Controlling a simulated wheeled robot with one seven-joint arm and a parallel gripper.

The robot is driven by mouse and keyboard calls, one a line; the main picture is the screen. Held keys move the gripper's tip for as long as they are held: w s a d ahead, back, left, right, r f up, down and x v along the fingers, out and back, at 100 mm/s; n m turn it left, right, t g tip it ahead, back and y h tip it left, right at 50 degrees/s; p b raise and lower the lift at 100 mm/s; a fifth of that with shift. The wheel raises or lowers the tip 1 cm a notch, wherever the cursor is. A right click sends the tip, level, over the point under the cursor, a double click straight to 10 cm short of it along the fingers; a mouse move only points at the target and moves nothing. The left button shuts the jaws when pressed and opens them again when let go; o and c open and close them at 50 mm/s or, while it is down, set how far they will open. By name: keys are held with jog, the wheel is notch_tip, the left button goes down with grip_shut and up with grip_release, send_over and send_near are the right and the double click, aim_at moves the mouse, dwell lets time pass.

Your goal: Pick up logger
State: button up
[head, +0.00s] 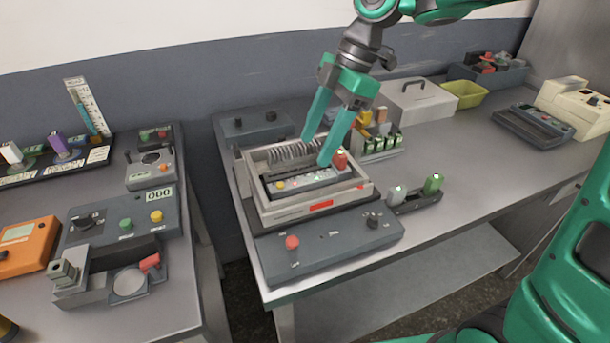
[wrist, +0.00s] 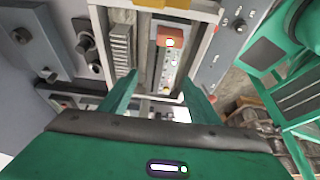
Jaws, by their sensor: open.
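What looks like the logger (head: 308,183) is a slim light-grey bar with small coloured lights and a red-orange end. It lies in a pale rectangular pan (head: 268,212) on the bench. In the wrist view the logger (wrist: 168,72) runs lengthwise between the fingers, its orange end at the top. My gripper (head: 315,153) is open, pointing down over the pan, with the fingers apart and nothing visibly held between them. In the wrist view my gripper (wrist: 160,80) has one finger on each side of the logger's line. Whether the fingertips touch it cannot be told.
Dark coiled or ribbed parts (head: 292,151) lie along the pan's back side. A grey control panel (head: 325,245) is in front. A white case (head: 418,98) and yellow bin (head: 468,94) stand behind.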

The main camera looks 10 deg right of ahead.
aim_at(308, 171)
jog(key=shift+d+x, duration=0.15)
jog(key=shift+x, duration=1.5)
jog(key=shift+d+x, duration=0.2)
jog(key=shift+x, duration=1.45)
jog(key=shift+s+f, duration=0.1)
jog(key=shift+c, duration=0.3)
jog(key=c, duration=0.8)
